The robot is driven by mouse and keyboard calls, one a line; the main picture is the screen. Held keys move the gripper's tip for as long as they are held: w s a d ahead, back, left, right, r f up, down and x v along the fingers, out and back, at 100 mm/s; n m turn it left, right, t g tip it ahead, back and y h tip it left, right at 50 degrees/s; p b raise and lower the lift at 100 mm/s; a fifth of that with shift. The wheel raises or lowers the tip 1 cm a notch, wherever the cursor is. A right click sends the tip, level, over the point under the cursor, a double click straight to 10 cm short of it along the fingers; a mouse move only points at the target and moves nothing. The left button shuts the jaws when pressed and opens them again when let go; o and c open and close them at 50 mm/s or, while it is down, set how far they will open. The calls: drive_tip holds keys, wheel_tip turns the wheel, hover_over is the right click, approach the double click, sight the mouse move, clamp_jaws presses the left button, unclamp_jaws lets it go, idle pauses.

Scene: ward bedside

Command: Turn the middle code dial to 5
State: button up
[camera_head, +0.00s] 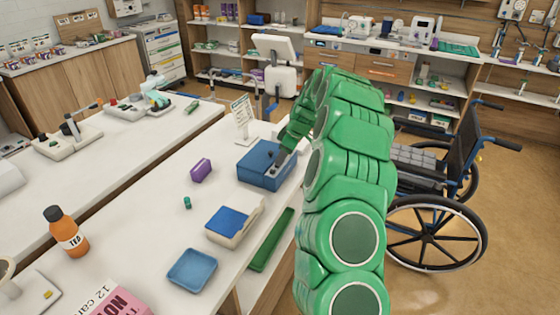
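A blue box (262,168) stands on the white table, toward its far right edge. Small dark details show on its top right part, but I cannot make out separate code dials or any digits. My green arm comes in from the lower right and reaches to this box. My gripper (279,158) is small and dark at the box's right side, close to its top. I cannot tell if it touches the box. Its fingers are too small and partly hidden to show whether they are open or shut. A card on a stand (242,112) is behind the box; its text is unreadable.
On the white table (140,220) are a purple box (201,170), a small green cylinder (187,203), a cream holder with a blue pad (232,222), a blue tray (192,270) and an orange bottle (66,231). A wheelchair (440,190) stands right of my arm.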

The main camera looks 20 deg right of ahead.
drive_tip(key=shift+x, duration=1.35)
clamp_jaws()
drive_tip(key=shift+s+a+r+m+t+h, duration=0.1)
drive_tip(key=shift+m+t+h, duration=0.25)
drive_tip(key=shift+m, duration=0.8)
drive_tip(key=shift+a+m+t+h, duration=0.1)
drive_tip(key=shift+m+t+h, duration=0.25)
drive_tip(key=shift+m, duration=0.8)
unclamp_jaws()
